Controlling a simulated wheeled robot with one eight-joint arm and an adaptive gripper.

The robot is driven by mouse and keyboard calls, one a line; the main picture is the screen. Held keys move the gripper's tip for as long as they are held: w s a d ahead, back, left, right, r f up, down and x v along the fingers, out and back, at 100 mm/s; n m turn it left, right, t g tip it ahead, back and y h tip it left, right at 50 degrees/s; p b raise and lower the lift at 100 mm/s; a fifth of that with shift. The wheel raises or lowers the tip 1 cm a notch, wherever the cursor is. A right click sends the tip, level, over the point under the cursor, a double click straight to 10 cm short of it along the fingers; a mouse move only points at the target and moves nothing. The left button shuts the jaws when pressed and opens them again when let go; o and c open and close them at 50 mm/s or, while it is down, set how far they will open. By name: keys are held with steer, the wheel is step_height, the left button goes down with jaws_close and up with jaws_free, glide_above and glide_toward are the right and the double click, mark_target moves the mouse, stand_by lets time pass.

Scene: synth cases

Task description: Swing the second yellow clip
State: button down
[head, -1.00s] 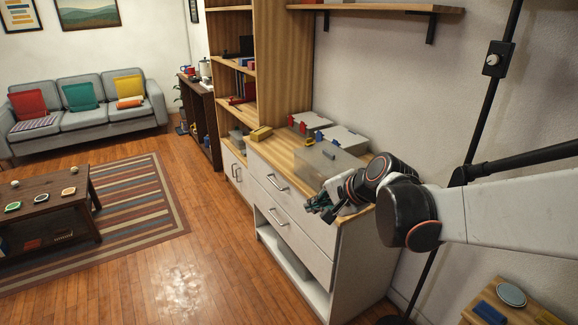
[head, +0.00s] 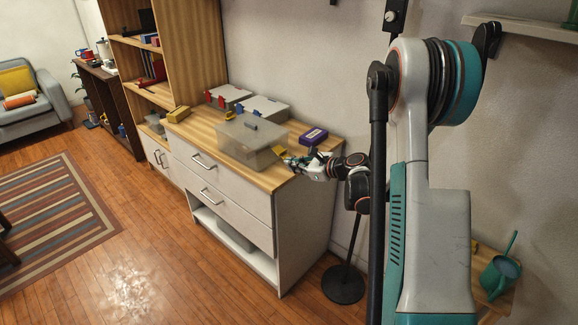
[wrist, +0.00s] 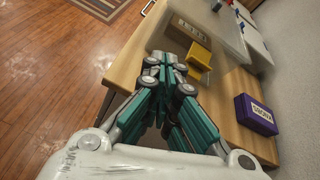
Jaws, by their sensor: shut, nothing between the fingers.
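A clear grey lidded box (head: 240,143) stands on the wooden top of a white dresser. One yellow clip (head: 279,150) shows at its right end and sticks out from the wall. The clip also appears large in the wrist view (wrist: 199,56). My gripper (head: 290,161) is at the box's right end, close beside the yellow clip. In the wrist view my gripper (wrist: 165,64) is shut and empty, with its fingertips just left of the clip. I cannot tell whether they touch it.
Two grey boxes, one with red clips (head: 222,101) and one with blue clips (head: 239,107), stand behind. A purple box (head: 313,136) lies right of the clear box. A yellow block (head: 178,114) sits at the left end. The dresser's front edge is close to my gripper.

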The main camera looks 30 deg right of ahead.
mark_target(290, 173)
steer(key=d+f+m+t, duration=0.1)
steer(key=d+f+m, duration=0.3)
steer(key=d, duration=0.2)
steer(key=shift+s+d+f, duration=0.25)
steer(key=shift+s+f, duration=0.05)
steer(key=shift+s, duration=0.05)
steer(key=b+x, duration=0.1)
steer(key=x, duration=0.4)
steer(key=b+x, duration=0.2)
steer(key=x, duration=0.3)
steer(key=shift+w+d+r, duration=0.1)
steer(key=shift+r, duration=0.1)
steer(key=shift+r, duration=0.1)
steer(key=shift+r, duration=0.15)
steer(key=shift+g+h+p, duration=0.3)
steer(key=shift+p, duration=0.1)
steer(key=shift+s+r+g+p, duration=0.25)
steer(key=shift+r+g+p, duration=0.05)
steer(key=shift+g+p, duration=0.35)
